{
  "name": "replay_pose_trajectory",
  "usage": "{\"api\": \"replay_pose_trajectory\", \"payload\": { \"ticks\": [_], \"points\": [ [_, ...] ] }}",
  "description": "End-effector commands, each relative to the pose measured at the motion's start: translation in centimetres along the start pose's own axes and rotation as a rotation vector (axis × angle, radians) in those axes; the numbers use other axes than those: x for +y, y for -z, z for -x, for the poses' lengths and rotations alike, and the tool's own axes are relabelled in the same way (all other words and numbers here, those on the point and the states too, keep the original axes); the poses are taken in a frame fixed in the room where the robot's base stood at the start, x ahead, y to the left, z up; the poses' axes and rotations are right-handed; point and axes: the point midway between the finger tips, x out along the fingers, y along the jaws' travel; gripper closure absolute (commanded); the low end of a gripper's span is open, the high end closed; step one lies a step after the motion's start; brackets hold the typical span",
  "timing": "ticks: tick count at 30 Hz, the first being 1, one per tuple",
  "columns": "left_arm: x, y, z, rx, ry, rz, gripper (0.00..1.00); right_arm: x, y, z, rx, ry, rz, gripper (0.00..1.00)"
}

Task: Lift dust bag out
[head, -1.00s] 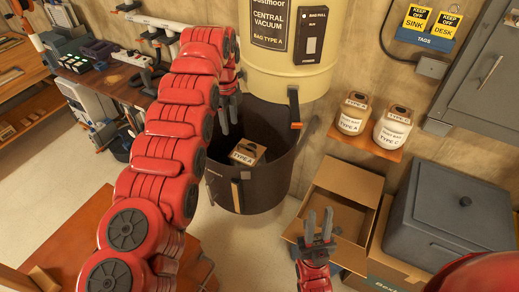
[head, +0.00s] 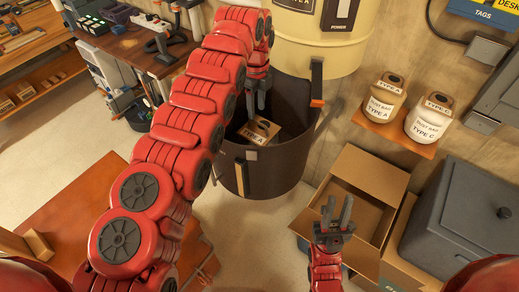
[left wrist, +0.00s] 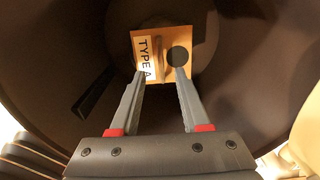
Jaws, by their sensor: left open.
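The dust bag (head: 262,131) lies inside the dark round bin (head: 275,178) under the cream vacuum body. Its tan collar (left wrist: 203,42) faces up, with a TYPE A label and a dark round hole. My left gripper (head: 256,105) reaches down into the bin, above the bag. In the left wrist view my left gripper (left wrist: 160,82) is open, its fingertips pointing at the collar's near edge with nothing held. The bag's lower part is hidden. My right gripper (head: 337,210) is open and empty, fingers up, in front of the cardboard box.
An open cardboard box (head: 352,222) stands right of the bin, beside a grey lidded container (head: 455,215). An orange-topped table (head: 75,215) is at lower left. The vacuum body (head: 315,42) overhangs the bin.

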Motion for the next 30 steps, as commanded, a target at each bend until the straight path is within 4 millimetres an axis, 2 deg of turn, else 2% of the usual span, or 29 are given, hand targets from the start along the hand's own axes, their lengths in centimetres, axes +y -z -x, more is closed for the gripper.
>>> {"api": "replay_pose_trajectory", "payload": {
  "ticks": [1, 6, 11, 14, 17, 18, 21, 30],
  "points": [
    [0.0, 0.1, -0.4, 0.001, -0.004, -0.001, 0.54, 0.0, 0.1, -0.7, 0.001, 0.0, 0.0, 0.73],
    [0.0, 0.1, -1.7, 0.001, -0.004, -0.002, 0.54, 0.1, 0.2, -1.1, 0.001, 0.0, 0.0, 0.73],
    [0.0, 0.2, -2.1, 0.001, -0.004, -0.002, 0.54, 0.1, 0.3, -1.6, 0.001, 0.0, 0.0, 0.73],
    [-0.1, 0.3, -2.9, 0.0, -0.004, -0.001, 0.54, 0.1, 0.5, -2.9, 0.0, 0.0, 0.0, 0.73],
    [-0.1, 0.8, -4.5, 0.002, -0.01, -0.003, 0.54, 0.2, 0.8, -4.6, 0.0, 0.0, 0.0, 0.73],
    [-0.2, 0.7, -5.6, 0.0, -0.007, -0.003, 0.54, 0.2, 0.7, -4.0, 0.001, 0.0, 0.0, 0.73],
    [-0.2, 0.7, -6.7, 0.0, -0.007, -0.003, 0.54, 0.2, 0.7, -3.9, 0.0, 0.0, 0.0, 0.73],
    [-0.3, 0.5, -7.2, -0.002, -0.002, -0.001, 0.54, 0.2, 0.7, -3.9, 0.0, 0.0, 0.0, 0.73]
  ]
}}
